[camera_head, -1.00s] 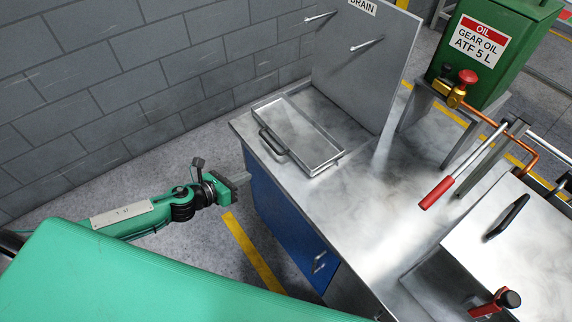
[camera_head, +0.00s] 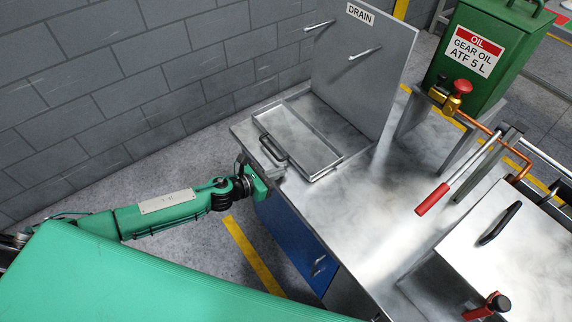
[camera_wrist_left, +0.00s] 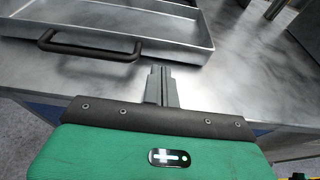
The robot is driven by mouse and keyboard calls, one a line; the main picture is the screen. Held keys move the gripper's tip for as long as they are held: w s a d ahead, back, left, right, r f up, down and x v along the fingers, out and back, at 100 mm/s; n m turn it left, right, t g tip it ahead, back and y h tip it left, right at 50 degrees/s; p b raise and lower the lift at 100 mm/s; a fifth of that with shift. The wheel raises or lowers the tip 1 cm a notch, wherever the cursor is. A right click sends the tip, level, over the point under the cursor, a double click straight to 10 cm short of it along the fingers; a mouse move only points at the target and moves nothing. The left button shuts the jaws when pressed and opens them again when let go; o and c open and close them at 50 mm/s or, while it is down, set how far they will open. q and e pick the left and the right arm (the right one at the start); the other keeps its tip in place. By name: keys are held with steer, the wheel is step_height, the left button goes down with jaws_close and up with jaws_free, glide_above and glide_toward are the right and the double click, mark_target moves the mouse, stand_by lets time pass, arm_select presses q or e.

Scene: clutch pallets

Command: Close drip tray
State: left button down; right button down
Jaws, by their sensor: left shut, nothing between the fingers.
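The drip tray (camera_head: 312,150) is a shallow metal tray set in the steel worktop, below the upright DRAIN panel (camera_head: 360,60). Its dark bar handle (camera_head: 271,148) is on the near left side. The tray and its handle (camera_wrist_left: 90,48) also show in the left wrist view. My left gripper (camera_head: 278,172) is at the worktop's left edge, just in front of the handle. In the left wrist view its fingers (camera_wrist_left: 161,72) are shut and empty, to the right of the handle and apparently apart from it. My right gripper is not in view.
The steel worktop (camera_head: 345,215) is bare beside the tray. A blue cabinet (camera_head: 292,240) is below it. A green gear oil tank (camera_head: 485,60), a red-handled lever (camera_head: 432,200) and a metal lid with a dark handle (camera_head: 500,222) stand to the right. A grey block wall is behind.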

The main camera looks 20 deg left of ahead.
mark_target(328, 143)
arm_select(q)
steer(key=shift+w+d+r, duration=0.2)
steer(key=shift+w+d, duration=0.55)
steer(key=shift+w, duration=0.2)
steer(key=shift+w+d+f+p, duration=0.1)
steer(key=shift+w+d+p, duration=0.2)
steer(key=shift+w+p, duration=0.05)
steer(key=w+d, duration=0.2)
steer(key=w, duration=0.1)
steer(key=w+d, duration=0.3)
steer(key=w, duration=0.1)
steer(key=w+d, duration=0.3)
steer(key=shift+w, duration=0.3)
steer(key=shift+w+d, duration=0.1)
steer(key=shift+d, duration=0.05)
steer(key=shift+r, duration=0.25)
